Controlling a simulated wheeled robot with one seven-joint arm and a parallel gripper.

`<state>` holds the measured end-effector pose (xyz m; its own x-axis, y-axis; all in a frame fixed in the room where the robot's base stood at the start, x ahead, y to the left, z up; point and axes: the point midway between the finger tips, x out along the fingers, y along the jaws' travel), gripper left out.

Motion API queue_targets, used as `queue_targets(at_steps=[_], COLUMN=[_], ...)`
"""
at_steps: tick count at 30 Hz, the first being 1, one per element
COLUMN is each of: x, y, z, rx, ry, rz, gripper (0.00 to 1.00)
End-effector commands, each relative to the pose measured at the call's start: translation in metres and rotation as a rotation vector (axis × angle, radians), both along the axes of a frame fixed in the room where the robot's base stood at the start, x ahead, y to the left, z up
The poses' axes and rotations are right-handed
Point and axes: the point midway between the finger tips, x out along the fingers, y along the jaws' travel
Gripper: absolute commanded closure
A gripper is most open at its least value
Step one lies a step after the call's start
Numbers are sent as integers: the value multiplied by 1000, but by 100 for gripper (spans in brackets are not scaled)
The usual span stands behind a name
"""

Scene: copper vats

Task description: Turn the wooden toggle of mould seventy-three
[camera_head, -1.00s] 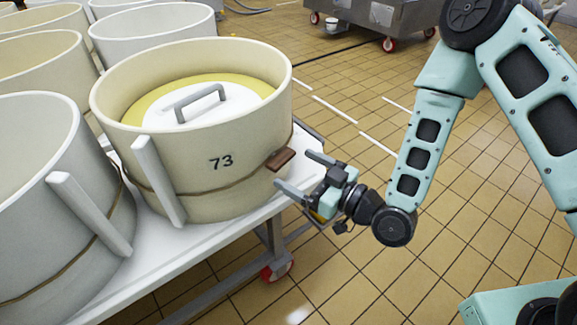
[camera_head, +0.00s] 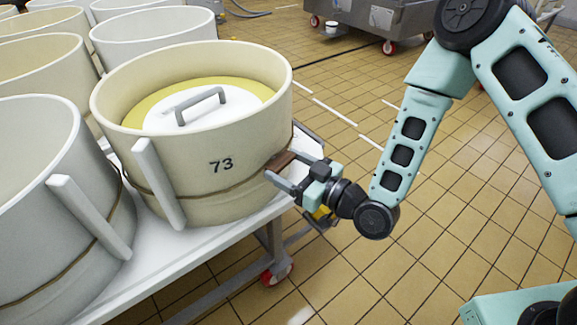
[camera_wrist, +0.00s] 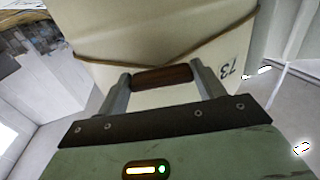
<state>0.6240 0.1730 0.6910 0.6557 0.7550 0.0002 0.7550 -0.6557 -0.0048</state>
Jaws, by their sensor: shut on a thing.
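Mould seventy-three (camera_head: 205,190) is a cream round mould with a white lid and grey handle inside it, standing on the white table. A cord (camera_head: 232,187) runs around its lower wall. The brown wooden toggle (camera_head: 281,160) sits on this cord at the mould's right side and is partly hidden by my gripper (camera_head: 284,168). In the wrist view the toggle (camera_wrist: 162,77) lies crosswise between the two fingers of my gripper (camera_wrist: 160,84), one at each end. My gripper is shut on it. The number 73 (camera_wrist: 229,68) shows upside down beside it.
Other white moulds (camera_head: 38,190) stand close on the left and behind. The white table (camera_head: 150,262) has wheels and ends just under my gripper. The tiled floor (camera_head: 440,240) to the right is clear. A grey metal cart (camera_head: 375,20) stands at the back.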

Motion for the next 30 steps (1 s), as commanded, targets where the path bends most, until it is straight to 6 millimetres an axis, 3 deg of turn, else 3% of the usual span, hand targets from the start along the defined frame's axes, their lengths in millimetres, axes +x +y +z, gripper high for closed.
queue_targets(at_steps=[11,30], x=[0,-2], y=[0,1], z=[0,1], rx=[104,494], ry=[119,569], rz=[-2,-3], gripper=[55,55])
